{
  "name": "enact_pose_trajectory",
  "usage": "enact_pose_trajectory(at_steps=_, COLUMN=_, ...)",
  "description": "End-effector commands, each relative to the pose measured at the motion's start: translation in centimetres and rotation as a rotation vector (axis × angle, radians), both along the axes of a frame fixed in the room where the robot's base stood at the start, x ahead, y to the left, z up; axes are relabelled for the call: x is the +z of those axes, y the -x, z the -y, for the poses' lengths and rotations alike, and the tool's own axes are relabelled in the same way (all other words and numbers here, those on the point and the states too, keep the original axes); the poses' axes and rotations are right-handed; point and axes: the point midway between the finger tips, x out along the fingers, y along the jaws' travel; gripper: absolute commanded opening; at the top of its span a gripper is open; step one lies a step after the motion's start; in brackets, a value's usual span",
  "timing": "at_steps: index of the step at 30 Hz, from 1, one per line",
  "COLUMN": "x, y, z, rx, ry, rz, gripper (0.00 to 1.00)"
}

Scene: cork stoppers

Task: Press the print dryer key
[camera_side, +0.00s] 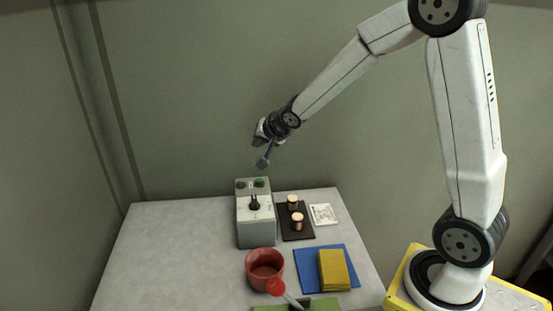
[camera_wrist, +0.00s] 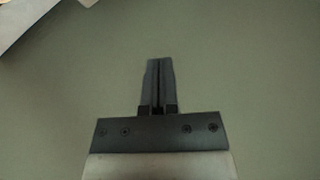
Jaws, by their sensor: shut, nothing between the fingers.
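A grey control box (camera_side: 256,222) stands at the back of the table. Its top carries a green key (camera_side: 259,183), a dark key (camera_side: 241,185) and a black knob (camera_side: 254,203). Any lettering is too small to read, so I cannot tell which control is the print dryer key. My gripper (camera_side: 263,163) is shut and empty, in the air above the back of the box, apart from it. In the wrist view the closed fingers (camera_wrist: 159,64) point at plain grey-green wall, and the box does not show.
Two cork stoppers (camera_side: 297,219) stand on a dark mat (camera_side: 290,234), by a white printed card (camera_side: 323,214). In front are a red pot (camera_side: 265,272), a yellow block (camera_side: 333,269) on a blue sheet (camera_side: 308,272), and a red-headed tool (camera_side: 277,287). The left tabletop (camera_side: 170,250) is clear.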

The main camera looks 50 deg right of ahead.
Motion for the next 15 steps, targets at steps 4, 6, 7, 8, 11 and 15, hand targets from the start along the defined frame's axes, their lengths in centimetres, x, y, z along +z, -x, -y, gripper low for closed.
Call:
enact_pose_trajectory(at_steps=4, x=-0.03, y=0.01, z=-0.02, rx=0.001, ry=0.000, rz=-0.001, gripper=0.00)
enact_pose_trajectory(at_steps=6, x=-0.08, y=0.02, z=-0.03, rx=0.001, ry=0.000, rz=-0.001, gripper=0.00)
enact_pose_trajectory(at_steps=7, x=-0.12, y=0.02, z=-0.04, rx=0.002, ry=0.001, rz=-0.001, gripper=0.00)
enact_pose_trajectory(at_steps=8, x=-0.16, y=0.02, z=-0.04, rx=0.002, ry=0.000, rz=-0.001, gripper=0.00)
enact_pose_trajectory(at_steps=11, x=-0.37, y=0.03, z=-0.06, rx=0.002, ry=-0.001, rz=-0.002, gripper=0.00)
enact_pose_trajectory(at_steps=15, x=-0.86, y=0.03, z=-0.08, rx=0.003, ry=-0.002, rz=-0.002, gripper=0.00)
